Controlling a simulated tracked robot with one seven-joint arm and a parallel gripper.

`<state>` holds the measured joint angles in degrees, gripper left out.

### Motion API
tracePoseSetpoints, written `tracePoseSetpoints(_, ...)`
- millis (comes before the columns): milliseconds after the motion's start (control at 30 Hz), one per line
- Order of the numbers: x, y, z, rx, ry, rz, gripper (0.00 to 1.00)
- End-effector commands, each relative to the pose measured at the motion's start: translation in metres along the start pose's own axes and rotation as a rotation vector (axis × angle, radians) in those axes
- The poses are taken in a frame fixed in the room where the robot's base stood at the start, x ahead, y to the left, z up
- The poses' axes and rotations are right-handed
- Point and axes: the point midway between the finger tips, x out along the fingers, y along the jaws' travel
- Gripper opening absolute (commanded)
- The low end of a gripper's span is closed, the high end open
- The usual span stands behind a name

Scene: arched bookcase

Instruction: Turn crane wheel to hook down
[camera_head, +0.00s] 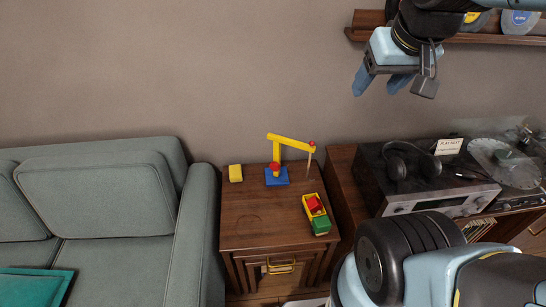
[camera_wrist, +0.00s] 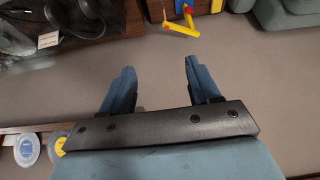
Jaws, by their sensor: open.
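The toy crane (camera_head: 293,143) stands on the small wooden side table. It has a yellow mast and arm and a blue base (camera_head: 277,177). A red part, seemingly the wheel (camera_head: 275,167), sits low on the mast. A thin line with a small hook end (camera_head: 310,158) hangs from the arm's right tip; its exact height is hard to tell. My gripper (camera_head: 380,83) is open and empty, high up to the right of the crane and well apart from it. In the wrist view, my gripper (camera_wrist: 159,66) shows two spread blue fingers, with the crane (camera_wrist: 180,30) far off at the top edge.
A toy truck (camera_head: 320,226) with a red block (camera_head: 314,203) stands on the side table (camera_head: 249,224), right of a yellow block (camera_head: 235,173). A sofa (camera_head: 97,187) is left; headphones (camera_head: 410,160) and a turntable (camera_head: 510,166) are right. A wall shelf (camera_head: 480,38) is near my gripper.

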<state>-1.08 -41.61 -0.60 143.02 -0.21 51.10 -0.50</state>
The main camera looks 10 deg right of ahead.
Motion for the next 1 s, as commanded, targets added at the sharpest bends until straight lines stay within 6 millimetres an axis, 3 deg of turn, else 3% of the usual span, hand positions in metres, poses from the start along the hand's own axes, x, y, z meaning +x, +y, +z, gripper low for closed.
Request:
tracePoseSetpoints(167, 0.029, -0.008, -0.017, -0.068, -0.059, -0.032, 0.71)
tracePoseSetpoints(533, 0.117, -0.035, -0.046, -0.276, -0.202, -0.077, 0.71)
tracePoseSetpoints(1000, 0.238, -0.084, -0.043, -0.577, -0.370, -0.059, 0.71)
